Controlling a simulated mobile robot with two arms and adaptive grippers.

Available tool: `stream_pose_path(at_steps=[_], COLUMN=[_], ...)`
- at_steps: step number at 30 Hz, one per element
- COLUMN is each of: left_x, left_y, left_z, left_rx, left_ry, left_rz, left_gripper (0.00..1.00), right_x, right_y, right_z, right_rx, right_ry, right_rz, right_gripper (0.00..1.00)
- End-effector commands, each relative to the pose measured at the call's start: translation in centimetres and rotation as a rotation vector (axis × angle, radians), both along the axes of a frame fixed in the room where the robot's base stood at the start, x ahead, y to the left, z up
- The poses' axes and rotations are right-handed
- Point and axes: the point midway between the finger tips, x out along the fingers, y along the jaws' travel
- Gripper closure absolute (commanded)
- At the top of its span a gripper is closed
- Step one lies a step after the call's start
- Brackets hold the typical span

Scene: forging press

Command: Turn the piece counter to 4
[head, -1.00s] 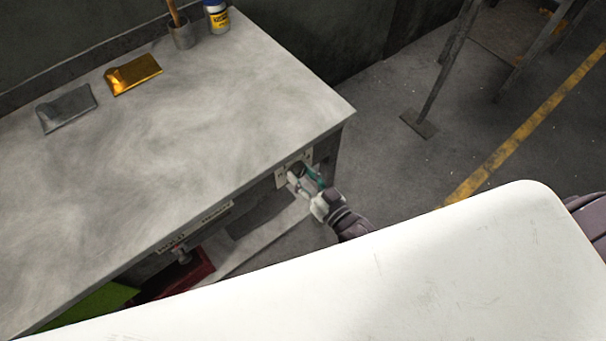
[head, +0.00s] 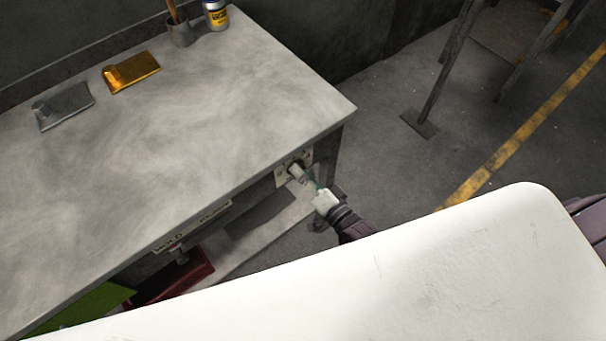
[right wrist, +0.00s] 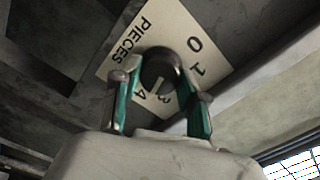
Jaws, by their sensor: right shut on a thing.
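The piece counter is a pale plate (right wrist: 185,22) marked PIECES, with the numbers 0, 1, 3 and 4 readable around a dark round knob (right wrist: 158,66). A pale pointer line on the knob points down toward the 3 and 4; I cannot tell exactly which. The plate (head: 283,177) is on the bench front near its right corner in the head view. My right gripper (right wrist: 158,85) is shut on the knob, one green-sided finger on each side. It also shows in the head view (head: 306,180). The right finger may hide a number. My left gripper is not in view.
A red bin (head: 185,278) is under the bench front.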

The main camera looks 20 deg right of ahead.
Motion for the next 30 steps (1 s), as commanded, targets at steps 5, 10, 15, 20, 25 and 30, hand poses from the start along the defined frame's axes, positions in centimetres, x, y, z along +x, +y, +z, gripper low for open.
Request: stream_pose_path(at_steps=[5, 10, 15, 20, 25, 30], left_x=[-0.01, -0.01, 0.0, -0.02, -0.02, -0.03], left_y=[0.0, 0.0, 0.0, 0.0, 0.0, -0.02], left_z=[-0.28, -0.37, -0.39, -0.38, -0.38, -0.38], left_rx=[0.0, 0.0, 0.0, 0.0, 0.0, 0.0], left_ry=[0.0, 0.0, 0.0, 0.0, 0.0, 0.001], left_rz=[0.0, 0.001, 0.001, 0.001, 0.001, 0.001], left_gripper=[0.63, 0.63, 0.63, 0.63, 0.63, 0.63], right_x=[0.38, 0.39, 0.39, 0.39, 0.4, 0.35], right_y=[0.05, 0.03, 0.03, 0.03, 0.04, 0.02], right_z=[0.51, 0.55, 0.58, 0.59, 0.59, 0.49], right_rx=[0.074, 0.111, 0.124, 0.126, 0.126, 0.123], right_ry=[0.012, 0.026, 0.03, 0.031, 0.031, 0.032], right_rz=[-0.001, -0.001, -0.001, -0.001, -0.002, -0.001], right_gripper=[0.92, 0.92, 0.92, 0.92, 0.55, 0.32])
